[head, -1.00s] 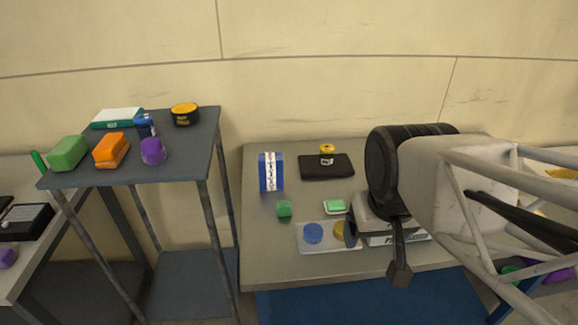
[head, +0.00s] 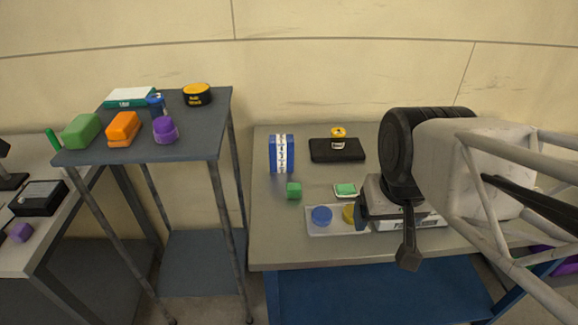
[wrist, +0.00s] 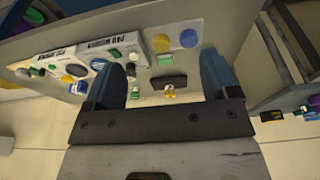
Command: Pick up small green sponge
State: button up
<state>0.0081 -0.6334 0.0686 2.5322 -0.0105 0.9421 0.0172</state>
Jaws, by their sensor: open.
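Two small green pieces lie on the grey bench in the head view: a green block (head: 294,190) on the bare top, and a flat pale green piece (head: 345,189) on a small white dish. I cannot tell which is the small green sponge. A larger green sponge-like block (head: 82,131) lies on the dark shelf at left. My gripper (wrist: 162,62) shows two blue-black fingers spread wide, with nothing between them. In the head view it hangs over the bench, right of both green pieces and apart from them.
A tray (head: 309,231) with blue and yellow discs lies in front of the green pieces. A blue-and-white box (head: 281,154) and a black pouch (head: 337,150) stand behind them. The dark shelf (head: 190,145) rises left of the bench (head: 262,225).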

jog(key=shift+c, duration=1)
jog(key=n+g, duration=0.3)
jog(key=n, duration=1.5)
send_over(293, 186)
notch_tip(293, 186, down, 14)
jog(key=shift+s+d+f, duration=0.15)
jog(key=shift+f, duration=0.3)
